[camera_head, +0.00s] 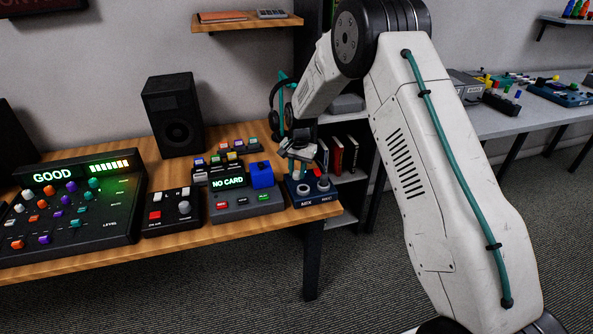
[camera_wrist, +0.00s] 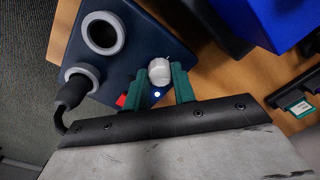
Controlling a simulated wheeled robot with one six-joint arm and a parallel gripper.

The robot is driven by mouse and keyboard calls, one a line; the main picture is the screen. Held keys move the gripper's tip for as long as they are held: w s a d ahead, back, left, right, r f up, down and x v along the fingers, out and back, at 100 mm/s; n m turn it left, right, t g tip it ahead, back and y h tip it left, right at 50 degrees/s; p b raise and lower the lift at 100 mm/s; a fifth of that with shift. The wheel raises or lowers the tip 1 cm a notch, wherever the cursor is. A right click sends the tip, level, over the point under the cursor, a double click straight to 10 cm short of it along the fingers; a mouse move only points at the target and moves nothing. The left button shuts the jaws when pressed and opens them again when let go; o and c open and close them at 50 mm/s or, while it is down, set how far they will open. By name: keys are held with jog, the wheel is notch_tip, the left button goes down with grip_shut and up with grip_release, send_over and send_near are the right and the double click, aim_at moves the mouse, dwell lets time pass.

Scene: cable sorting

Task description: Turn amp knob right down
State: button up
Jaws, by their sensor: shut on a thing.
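The amp seems to be the small navy box (camera_head: 317,198) at the right end of the desk. Its top also shows in the wrist view (camera_wrist: 134,38), with a pale round knob (camera_wrist: 160,72) bearing a small mark at its rim. My gripper (camera_wrist: 161,74) is shut on this knob, with one green finger on each side of it.
The box has two grey ring sockets, one empty (camera_wrist: 103,33) and one holding a black plug (camera_wrist: 74,92), plus a red switch (camera_wrist: 122,101). A card reader (camera_head: 246,204) reading NO CARD, with a blue block (camera_head: 262,174), stands close left. A mixer (camera_head: 75,210) reads GOOD. The desk edge is close right.

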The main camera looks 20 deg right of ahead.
aim_at(298, 172)
jog(key=n, duration=0.6)
jog(key=shift+n, duration=0.3)
jog(key=n, duration=0.6)
jog(key=shift+w+g, duration=0.1)
jog(key=shift+g, duration=0.2)
jog(key=shift+n, duration=0.3)
jog(key=o, duration=1)
notch_tip(298, 172, up, 8)
jog(key=shift+d+f, duration=0.1)
jog(key=shift+d, duration=0.05)
